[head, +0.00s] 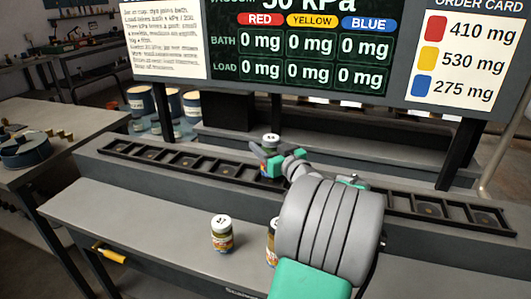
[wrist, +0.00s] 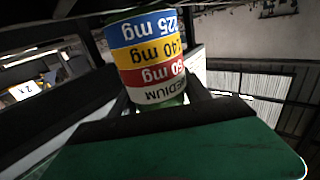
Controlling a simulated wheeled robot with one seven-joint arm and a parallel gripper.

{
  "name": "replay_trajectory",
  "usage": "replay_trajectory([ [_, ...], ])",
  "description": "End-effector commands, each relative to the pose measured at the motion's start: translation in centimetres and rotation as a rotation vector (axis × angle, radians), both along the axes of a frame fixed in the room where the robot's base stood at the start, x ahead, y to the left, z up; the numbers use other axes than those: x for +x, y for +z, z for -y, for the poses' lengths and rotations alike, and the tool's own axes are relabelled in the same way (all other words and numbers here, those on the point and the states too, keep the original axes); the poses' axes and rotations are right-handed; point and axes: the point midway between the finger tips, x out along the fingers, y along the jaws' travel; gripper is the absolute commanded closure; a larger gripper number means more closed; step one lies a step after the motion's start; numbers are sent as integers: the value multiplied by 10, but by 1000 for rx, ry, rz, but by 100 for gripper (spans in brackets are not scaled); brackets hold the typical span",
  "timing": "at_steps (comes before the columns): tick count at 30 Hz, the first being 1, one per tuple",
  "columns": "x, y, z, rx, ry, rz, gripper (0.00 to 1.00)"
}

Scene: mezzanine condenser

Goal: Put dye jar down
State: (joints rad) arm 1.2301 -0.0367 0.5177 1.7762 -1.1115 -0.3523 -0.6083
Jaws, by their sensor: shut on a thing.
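My gripper (head: 267,163) is shut on a dye jar with a white lid, seen in the head view (head: 270,141) at the far side of the slotted rack (head: 190,164). In the wrist view the jar (wrist: 150,60) appears upside down between the fingers. Its label has blue, yellow, red and white bands, with "MEDIUM" on the white one. I cannot tell whether its base touches anything; the gripper hides it. The rack is a long row of dark square compartments.
A lidded jar (head: 222,235) stands on the front bench (head: 150,220); another jar (head: 271,243) is partly hidden behind my arm. A display board (head: 300,45) rises behind the rack. A side table (head: 35,150) is at left. The bench left of the jars is clear.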

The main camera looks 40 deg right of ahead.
Motion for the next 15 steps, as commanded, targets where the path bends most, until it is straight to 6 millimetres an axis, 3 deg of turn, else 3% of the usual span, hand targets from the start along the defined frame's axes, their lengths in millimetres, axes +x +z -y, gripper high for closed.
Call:
replay_trajectory([
  [4, 0, -23, -1, 4, 1, 0, 100],
  [15, 0, -28, -1, 1, 1, 0, 100],
])
